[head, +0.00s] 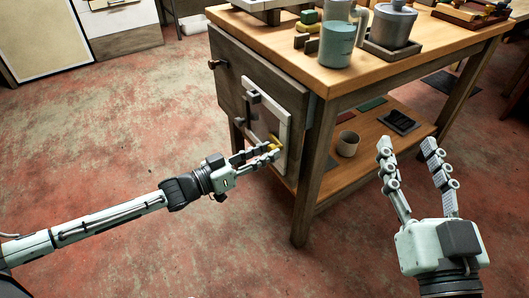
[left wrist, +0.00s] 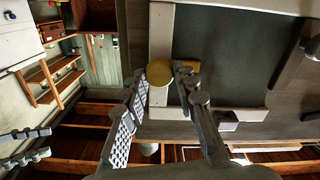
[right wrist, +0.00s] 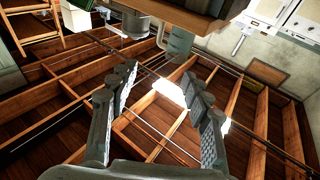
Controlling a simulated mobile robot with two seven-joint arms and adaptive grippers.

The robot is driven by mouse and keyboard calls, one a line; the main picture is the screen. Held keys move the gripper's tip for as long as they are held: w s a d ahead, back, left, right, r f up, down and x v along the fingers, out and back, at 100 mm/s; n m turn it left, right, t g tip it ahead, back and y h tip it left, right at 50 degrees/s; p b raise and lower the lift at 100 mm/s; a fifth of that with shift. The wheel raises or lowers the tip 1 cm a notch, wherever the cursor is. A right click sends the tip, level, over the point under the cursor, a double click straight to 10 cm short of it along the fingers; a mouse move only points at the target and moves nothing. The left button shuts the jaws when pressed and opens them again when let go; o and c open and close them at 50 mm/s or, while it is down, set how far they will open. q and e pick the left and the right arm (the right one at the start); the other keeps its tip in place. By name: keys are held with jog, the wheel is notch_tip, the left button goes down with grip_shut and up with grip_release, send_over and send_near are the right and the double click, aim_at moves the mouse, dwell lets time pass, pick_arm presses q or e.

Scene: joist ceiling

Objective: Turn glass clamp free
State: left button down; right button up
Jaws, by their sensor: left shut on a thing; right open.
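The glass clamp at my left gripper shows as a round yellow knob (head: 274,141) on the lower part of the pale frame (head: 286,128) on the bench's side. My left gripper (head: 265,152) is shut on this knob.
A cup (head: 348,144) and a dark tray (head: 399,122) are on the lower shelf. The red floor to the left is open.

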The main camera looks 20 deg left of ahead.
jog(key=shift+f, duration=0.1)
pick_arm(q)
jog(key=m+p, duration=0.2)
jog(key=m, duration=0.1)
jog(key=shift+r+m, duration=0.1)
jog(key=shift+m, duration=0.3)
jog(key=shift+s+d+f+m+p, duration=0.1)
jog(key=shift+m+p, duration=0.25)
jog(key=shift+m, duration=3.2)
jog(key=shift+d+f+m+p, duration=0.1)
jog(key=shift+m+p, duration=0.2)
jog(key=shift+m, duration=3.25)
pick_arm(e)
jog(key=s+d+f+g+h, duration=0.1)
jog(key=d+f+g+h, duration=0.4)
jog(key=f, duration=1)
jog(key=shift+s+d+m+g, duration=0.3)
jog(key=shift+d+g, duration=1.2)
jog(key=shift+d, duration=0.2)
jog(key=shift+r, duration=0.1)
pick_arm(q)
jog(key=c, duration=1.2)
grip_release()
jog(key=shift+a, duration=0.1)
